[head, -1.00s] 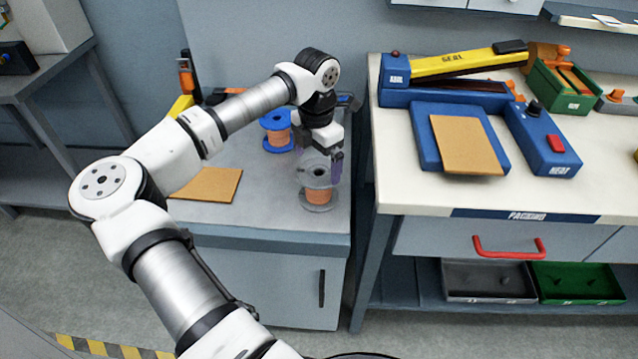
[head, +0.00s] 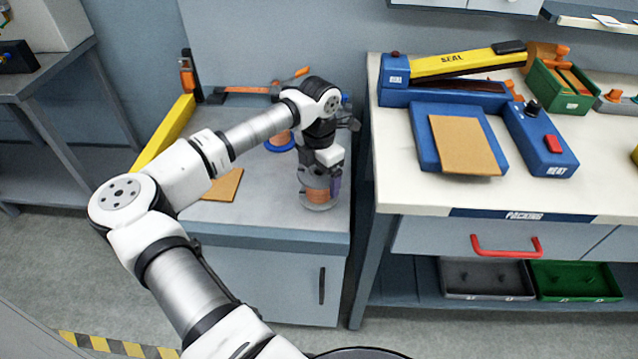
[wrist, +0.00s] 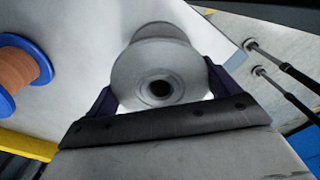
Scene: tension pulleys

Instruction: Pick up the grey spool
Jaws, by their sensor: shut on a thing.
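The grey spool (head: 318,196) stands upright on the grey cabinet top near its front right, with copper-coloured winding between its flanges. In the wrist view its round grey flange (wrist: 160,78) with a dark centre hole faces the camera. My gripper (head: 322,176) is over the spool from above, with a purple finger on its right side. In the wrist view the purple fingers lie on both sides of the flange, and my gripper is shut on the spool. The spool's lower flange appears to rest on the cabinet top. My arm hides part of its upper side.
A blue spool (wrist: 18,75) with copper winding stands behind, partly hidden by my arm in the head view (head: 279,141). A brown card (head: 224,187) lies to the left. The packing table (head: 385,180) with a sealer (head: 455,65) stands close on the right.

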